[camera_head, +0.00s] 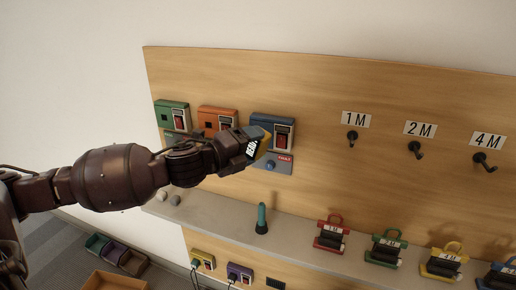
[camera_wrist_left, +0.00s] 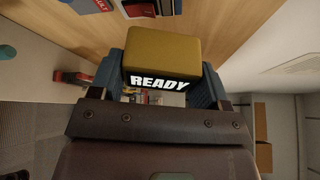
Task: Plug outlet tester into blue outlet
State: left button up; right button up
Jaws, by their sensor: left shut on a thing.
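The outlet tester is a yellow block with a white READY display, seen large in the left wrist view (camera_wrist_left: 165,48) and partly in the head view (camera_head: 265,146). My left gripper (camera_wrist_left: 160,78) is shut on it, one blue-grey finger on each side. In the head view my left gripper (camera_head: 246,147) is just in front of the lower left of the blue outlet (camera_head: 260,119), which is on the wooden board. The tester overlaps the outlet's lower part. I cannot tell whether they touch; the tester's far face is hidden. My right gripper is not in view.
A green outlet (camera_head: 172,107) and an orange outlet (camera_head: 217,114) are to the left of the blue one. A grey FAULT panel (camera_head: 284,169) is just below it. A teal-handled tool (camera_head: 262,216) and several coloured cases stand on the shelf (camera_head: 295,229). Hooks are at right.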

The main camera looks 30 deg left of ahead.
aim_at(248, 151)
pick_arm(q)
jog(key=shift+w+a+f+n+y, duration=0.2)
jog(key=shift+f+n+y, duration=0.15)
jog(key=shift+n, duration=0.15)
jog(key=shift+w+a+f+n+y, duration=0.2)
jog(key=shift+f+n+y, duration=0.15)
jog(key=shift+n, duration=0.15)
jog(key=shift+w+a+f+n+t+y, duration=0.15)
jog(key=shift+a+f+n+t+y, duration=0.35)
jog(key=shift+n, duration=0.3)
jog(key=shift+a+f+n+y, duration=0.3)
jog(key=shift+f+n, duration=0.05)
jog(key=shift+n, duration=0.35)
jog(key=shift+n+t, duration=0.3)
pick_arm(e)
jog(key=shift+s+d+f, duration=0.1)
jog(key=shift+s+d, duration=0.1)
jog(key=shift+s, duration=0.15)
